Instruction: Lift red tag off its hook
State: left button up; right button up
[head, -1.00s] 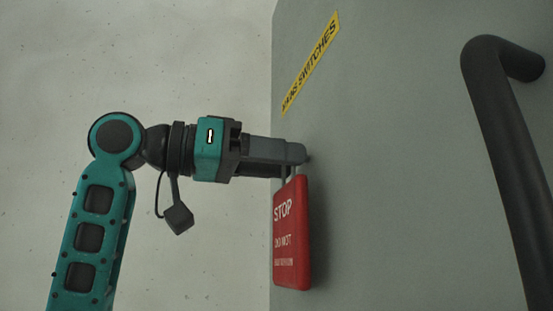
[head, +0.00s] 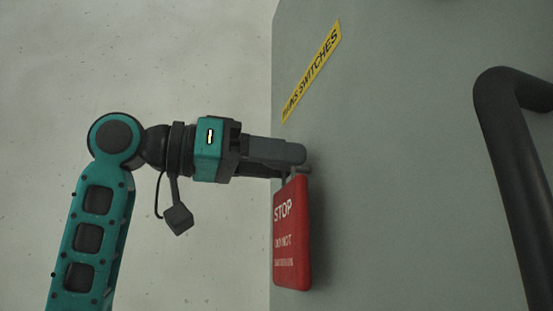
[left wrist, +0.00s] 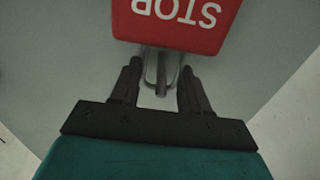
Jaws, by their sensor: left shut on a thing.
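The red tag (head: 292,235) with white STOP lettering hangs upright below my left gripper (head: 300,158), in front of the grey panel. My left gripper is shut on the tag's metal loop, at the tag's top edge. In the left wrist view, the red tag (left wrist: 180,22) shows upside down at the top, and its metal loop (left wrist: 160,68) lies between the two dark fingers (left wrist: 160,85). The hook is mostly hidden behind the fingers, so I cannot tell whether the loop is clear of it. My right gripper is not in view.
The grey panel (head: 400,180) fills the right side. A yellow switches label (head: 312,72) is stuck on it above the gripper. A thick dark handle (head: 510,160) stands out at the far right. A pale speckled surface (head: 190,50) lies to the left.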

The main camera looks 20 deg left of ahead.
pick_arm(q)
jog(key=shift+s+a, duration=0.1)
jog(key=v, duration=0.8)
jog(key=shift+b, duration=0.3)
dwell(1.0)
jog(key=shift+s+a, duration=0.1)
dwell(0.4)
